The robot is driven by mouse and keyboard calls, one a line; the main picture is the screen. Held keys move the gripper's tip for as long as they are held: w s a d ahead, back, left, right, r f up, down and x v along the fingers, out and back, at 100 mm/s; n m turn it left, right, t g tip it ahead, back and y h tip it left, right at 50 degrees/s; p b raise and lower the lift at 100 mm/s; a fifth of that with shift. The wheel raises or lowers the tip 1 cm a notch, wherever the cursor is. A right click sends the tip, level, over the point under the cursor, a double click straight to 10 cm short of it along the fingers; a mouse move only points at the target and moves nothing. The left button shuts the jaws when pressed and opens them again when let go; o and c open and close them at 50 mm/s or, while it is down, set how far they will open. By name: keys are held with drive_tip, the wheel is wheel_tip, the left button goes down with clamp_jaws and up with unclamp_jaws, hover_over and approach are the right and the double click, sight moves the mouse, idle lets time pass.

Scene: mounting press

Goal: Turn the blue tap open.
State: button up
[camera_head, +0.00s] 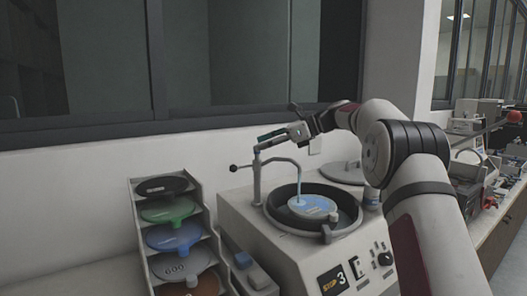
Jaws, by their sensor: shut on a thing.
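A grey post with a curved spout (284,160) rises from the left of the polishing machine's bowl. My gripper (268,141) reaches in from the right at the top of this post and is shut on the tap there. A narrow blue-green strip (272,134) shows along the upper side of the fingers; I cannot tell whether it is the tap's lever. The fingers hide most of the tap. A thin pale blue stream (298,186) runs from the spout's end down onto the blue disc (312,206) in the bowl.
A black-rimmed bowl (344,221) sits in the white machine (282,262), with a lidded round unit behind it. A thin bar with a dark knob (233,168) sticks out left of the post. A rack (141,238) of coloured discs stands left. Cluttered bench equipment lies at right.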

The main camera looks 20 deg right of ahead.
drive_tip(key=shift+w+r+n+g+y+b, duration=0.1)
drive_tip(key=shift+n+g+y+b, duration=0.2)
drive_tip(key=shift+n+g+b, duration=0.35)
drive_tip(key=o, duration=1.2)
drive_tip(key=shift+c, duration=0.2)
drive_tip(key=shift+d, duration=0.1)
drive_tip(key=v, duration=0.7)
drive_tip(key=shift+d, duration=0.15)
